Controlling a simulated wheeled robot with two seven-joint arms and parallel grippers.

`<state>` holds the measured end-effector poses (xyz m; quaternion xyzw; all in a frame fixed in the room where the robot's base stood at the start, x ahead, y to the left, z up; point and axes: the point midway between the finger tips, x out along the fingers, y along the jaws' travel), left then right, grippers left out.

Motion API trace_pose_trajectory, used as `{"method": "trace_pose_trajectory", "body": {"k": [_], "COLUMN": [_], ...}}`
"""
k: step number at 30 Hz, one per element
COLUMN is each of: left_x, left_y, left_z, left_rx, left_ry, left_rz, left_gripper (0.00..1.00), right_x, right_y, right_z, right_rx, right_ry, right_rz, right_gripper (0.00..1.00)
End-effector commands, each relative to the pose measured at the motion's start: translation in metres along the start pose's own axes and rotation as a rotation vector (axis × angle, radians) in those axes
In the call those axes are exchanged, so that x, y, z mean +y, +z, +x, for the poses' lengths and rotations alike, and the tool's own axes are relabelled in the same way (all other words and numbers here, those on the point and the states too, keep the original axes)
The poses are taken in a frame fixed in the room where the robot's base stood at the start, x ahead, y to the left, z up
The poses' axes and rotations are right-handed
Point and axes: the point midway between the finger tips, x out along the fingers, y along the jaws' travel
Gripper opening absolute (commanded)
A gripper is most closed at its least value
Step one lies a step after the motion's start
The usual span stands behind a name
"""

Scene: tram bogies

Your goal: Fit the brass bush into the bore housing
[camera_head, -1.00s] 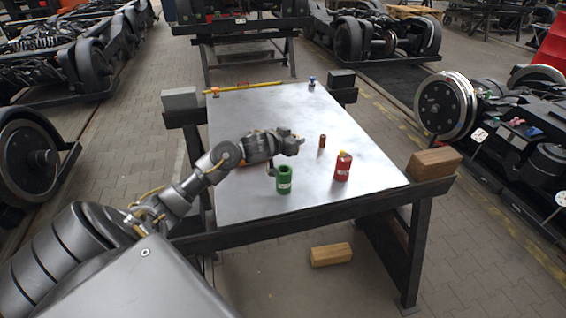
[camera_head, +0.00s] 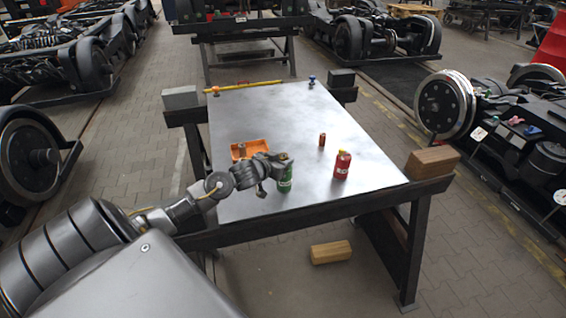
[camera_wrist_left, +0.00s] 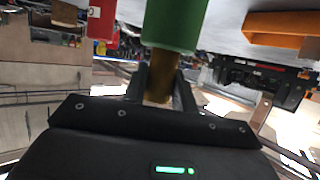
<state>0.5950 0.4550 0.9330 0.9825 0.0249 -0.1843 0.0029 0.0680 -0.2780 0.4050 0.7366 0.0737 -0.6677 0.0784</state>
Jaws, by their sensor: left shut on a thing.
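The green bore housing (camera_head: 285,185) stands upright near the front of the metal table, with its top hidden by my left gripper (camera_head: 281,161). In the left wrist view, which looks upside down, the housing (camera_wrist_left: 175,25) is above my fingers. My left gripper (camera_wrist_left: 160,92) is shut on the brass bush (camera_wrist_left: 160,72) there. The bush lies in line with the housing's top end and meets its rim in the picture. I cannot tell whether it has entered the bore. The bush is not clear in the head view. My right gripper is not in view.
A yellow bar (camera_head: 245,86) lies along the back. The table's middle (camera_head: 280,115) is clear.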

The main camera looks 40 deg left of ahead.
Motion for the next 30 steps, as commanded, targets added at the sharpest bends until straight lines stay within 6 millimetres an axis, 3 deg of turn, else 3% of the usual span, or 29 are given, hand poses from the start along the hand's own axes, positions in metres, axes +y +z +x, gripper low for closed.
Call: {"method": "trace_pose_trajectory", "body": {"k": [1, 2, 7, 19, 30], "left_x": [0.004, 0.004, 0.003, 0.002, 0.002], "left_y": [0.019, 0.019, 0.017, 0.013, 0.01], "left_z": [0.001, 0.001, 0.001, -0.007, -0.08], "left_rx": [-0.037, -0.038, -0.034, -0.025, -0.022], "left_ry": [0.004, 0.004, 0.003, 0.003, 0.003], "left_rz": [0.004, 0.003, 0.003, 0.003, 0.005], "left_gripper": [0.0, 0.28, 0.49, 0.49, 0.49], "right_x": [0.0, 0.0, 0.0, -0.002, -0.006], "right_y": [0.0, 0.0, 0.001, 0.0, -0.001], "right_z": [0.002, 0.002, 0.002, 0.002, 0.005], "right_rx": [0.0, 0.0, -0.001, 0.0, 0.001], "right_ry": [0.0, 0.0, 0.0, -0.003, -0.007], "right_rz": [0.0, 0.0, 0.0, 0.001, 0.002], "right_gripper": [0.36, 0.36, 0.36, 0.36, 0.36]}}
